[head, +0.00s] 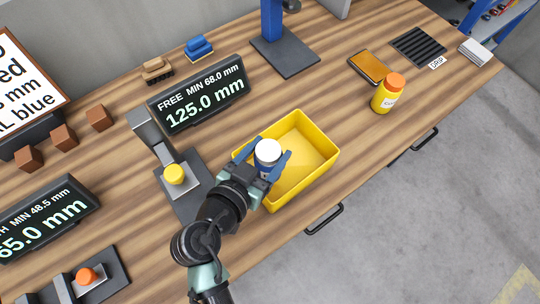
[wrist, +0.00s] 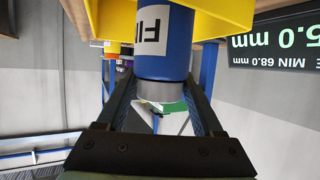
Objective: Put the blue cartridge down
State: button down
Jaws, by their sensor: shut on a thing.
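The blue cartridge (head: 266,170) has a white round top and shows at the left part of the yellow bin (head: 318,136). My gripper (head: 264,158) is shut on it, one finger on each side. In the wrist view, the cartridge (wrist: 176,58) is a blue cylinder with a white label and a grey end, between my gripper's fingers (wrist: 155,88). The yellow bin wall (wrist: 225,14) is close to it there. I cannot tell whether the cartridge touches the bin floor. The bin looks otherwise empty.
A gauge with a yellow knob (head: 174,174) stands left of the bin, and a display reading 125.0 mm (head: 205,98) behind it. A yellow bottle with an orange cap (head: 387,94) stands at the right.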

jog(key=shift+f, duration=2.05)
jog(key=shift+w+f, duration=0.1)
jog(key=shift+f, duration=0.05)
jog(key=shift+c, duration=0.2)
grip_release()
